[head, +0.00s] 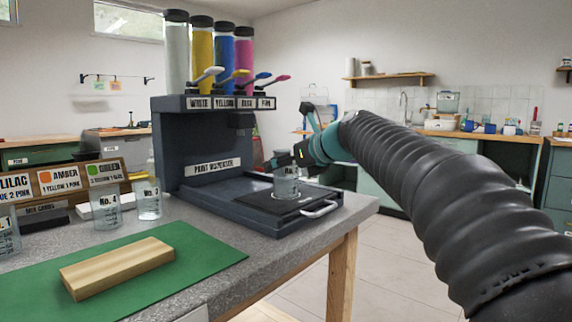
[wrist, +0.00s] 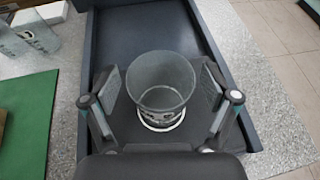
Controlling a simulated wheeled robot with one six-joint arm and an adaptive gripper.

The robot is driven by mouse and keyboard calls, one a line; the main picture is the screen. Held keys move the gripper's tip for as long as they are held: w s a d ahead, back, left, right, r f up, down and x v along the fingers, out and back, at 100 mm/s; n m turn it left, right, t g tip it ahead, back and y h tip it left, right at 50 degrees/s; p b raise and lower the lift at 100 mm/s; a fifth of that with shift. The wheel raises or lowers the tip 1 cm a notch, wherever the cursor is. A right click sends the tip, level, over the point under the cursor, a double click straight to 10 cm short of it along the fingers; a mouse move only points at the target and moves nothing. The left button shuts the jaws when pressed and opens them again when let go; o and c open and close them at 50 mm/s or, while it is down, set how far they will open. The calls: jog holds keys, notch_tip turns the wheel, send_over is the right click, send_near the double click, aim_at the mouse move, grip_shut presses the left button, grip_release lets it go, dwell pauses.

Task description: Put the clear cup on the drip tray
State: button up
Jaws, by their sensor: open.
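A clear cup (head: 287,188) with a dark label stands upright on the dark drip tray (head: 250,203) at the foot of the paint dispenser. In the wrist view the clear cup (wrist: 163,75) stands over a white ring on the black tray surface (wrist: 130,25). My gripper (head: 287,162) reaches in from the right at the cup's upper part. In the wrist view my gripper (wrist: 162,88) is open, with one finger on each side of the cup and a visible gap on both sides. The far side of the fingers is hidden in the head view.
The paint dispenser (head: 210,140) with coloured tubes and levers rises behind the tray. Other clear cups (head: 106,212) (head: 149,200) stand left. A wooden block (head: 118,266) lies on a green mat (head: 185,265). The worktop's right edge is close.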

jog(key=shift+r, duration=0.1)
jog(key=shift+s+d+r, duration=0.1)
jog(key=shift+r, duration=0.05)
jog(key=v, duration=1.1)
jog(key=shift+s+d+r+p, duration=0.15)
jog(key=shift+s+p, duration=0.05)
jog(key=shift+p, duration=0.2)
jog(key=s+d+f+n+g+h, duration=0.1)
jog(key=s+d+f+n+h, duration=0.2)
jog(key=s+f+n, duration=0.6)
jog(key=s+d+f+n+g+h, duration=0.2)
jog(key=s+d+f+n, duration=0.3)
jog(key=s+f+n, duration=0.4)
jog(key=s+d+f+n+g+h, duration=0.1)
jog(key=s+d+f+n+h, duration=0.3)
jog(key=s+f+n, duration=0.5)
notch_tip(320, 180, down, 8)
jog(key=shift+s+r+g, duration=0.15)
jog(key=shift+s+g, duration=0.15)
jog(key=shift+s, duration=0.95)
